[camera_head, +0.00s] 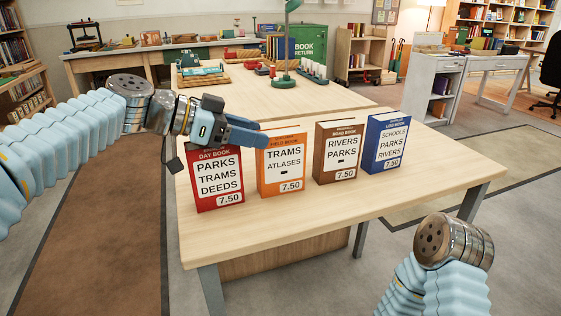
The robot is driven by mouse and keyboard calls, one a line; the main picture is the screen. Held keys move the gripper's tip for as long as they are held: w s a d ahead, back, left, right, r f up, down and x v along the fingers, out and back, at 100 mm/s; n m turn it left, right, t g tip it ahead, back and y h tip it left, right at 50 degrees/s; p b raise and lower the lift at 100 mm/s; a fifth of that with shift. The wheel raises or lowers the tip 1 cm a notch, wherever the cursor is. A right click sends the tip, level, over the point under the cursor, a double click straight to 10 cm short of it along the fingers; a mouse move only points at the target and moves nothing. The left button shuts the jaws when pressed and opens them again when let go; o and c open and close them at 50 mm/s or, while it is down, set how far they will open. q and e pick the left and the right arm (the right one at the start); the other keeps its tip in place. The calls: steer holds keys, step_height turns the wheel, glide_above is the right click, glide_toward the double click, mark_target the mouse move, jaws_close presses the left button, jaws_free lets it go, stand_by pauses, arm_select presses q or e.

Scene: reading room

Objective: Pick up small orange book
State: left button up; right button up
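The small orange book (282,163) stands upright on the wooden table (330,215), second from the left in a spaced row. A red book (217,183) stands to its left, a brown book (338,151) and a blue book (387,143) to its right. My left gripper (262,136) reaches in from the left above the red book, its blue fingers pointing right toward the top of the orange book. I cannot tell whether they touch it or how far apart they are. My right arm (450,250) shows at the lower right; its gripper is out of sight.
The front of the table is bare. Behind the books, a second table (330,101) holds a green lamp (286,50), trays and small red items. A green book return box (308,48) stands farther back. A white desk (436,85) is at the right.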

arm_select(q)
jaws_close()
